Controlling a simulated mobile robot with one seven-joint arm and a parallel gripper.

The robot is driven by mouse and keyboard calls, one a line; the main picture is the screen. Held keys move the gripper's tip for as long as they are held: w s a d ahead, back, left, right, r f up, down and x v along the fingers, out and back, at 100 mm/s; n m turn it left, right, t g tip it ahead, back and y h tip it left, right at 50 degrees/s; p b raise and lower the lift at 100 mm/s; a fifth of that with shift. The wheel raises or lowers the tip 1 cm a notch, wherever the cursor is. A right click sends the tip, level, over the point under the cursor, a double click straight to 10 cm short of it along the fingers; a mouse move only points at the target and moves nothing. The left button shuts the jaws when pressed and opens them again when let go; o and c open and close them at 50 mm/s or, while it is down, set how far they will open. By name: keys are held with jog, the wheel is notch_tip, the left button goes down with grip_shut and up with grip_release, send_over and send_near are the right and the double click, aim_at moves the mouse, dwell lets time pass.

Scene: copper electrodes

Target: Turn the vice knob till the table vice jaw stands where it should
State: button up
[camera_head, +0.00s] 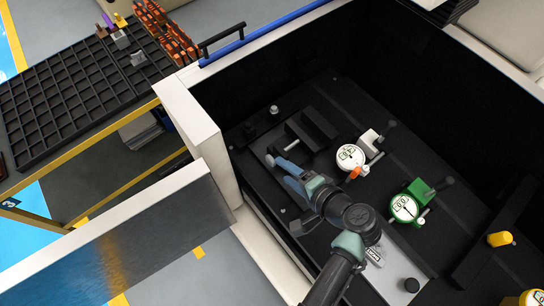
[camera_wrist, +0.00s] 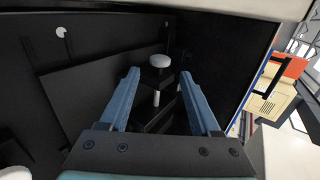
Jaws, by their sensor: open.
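The table vice (camera_head: 318,125) is a set of dark blocks on the machine's dark bed, left of the white dial gauge. A short silver bar (camera_head: 293,144) sticks out at its near left side. A pale bar also shows between my fingers in the wrist view (camera_wrist: 156,98). A pale round-topped knob (camera_wrist: 159,61) lies beyond it; a small silver knob also shows in the head view (camera_head: 274,109). Which of these is the vice knob I cannot tell. My gripper (camera_head: 278,170) has blue fingers, spread open and empty, just short of the bar.
A white dial gauge (camera_head: 350,158) and a green one (camera_head: 405,208) stand to the right on the bed. A yellow cylinder (camera_head: 500,239) is farther right. Dark walls enclose the bed, with a pale wall edge (camera_head: 200,130) to the left. A black rack (camera_head: 75,100) stands outside.

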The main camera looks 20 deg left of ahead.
aim_at(274, 163)
jog(key=b+x, duration=0.2)
jog(key=x, duration=0.2)
jog(key=shift+a+f+b, duration=0.1)
jog(key=shift+f+b, duration=0.2)
jog(key=shift+w+a+r, duration=0.1)
jog(key=shift+w, duration=0.1)
jog(key=shift+w+a, duration=0.15)
jog(key=shift+a, duration=0.1)
grip_shut()
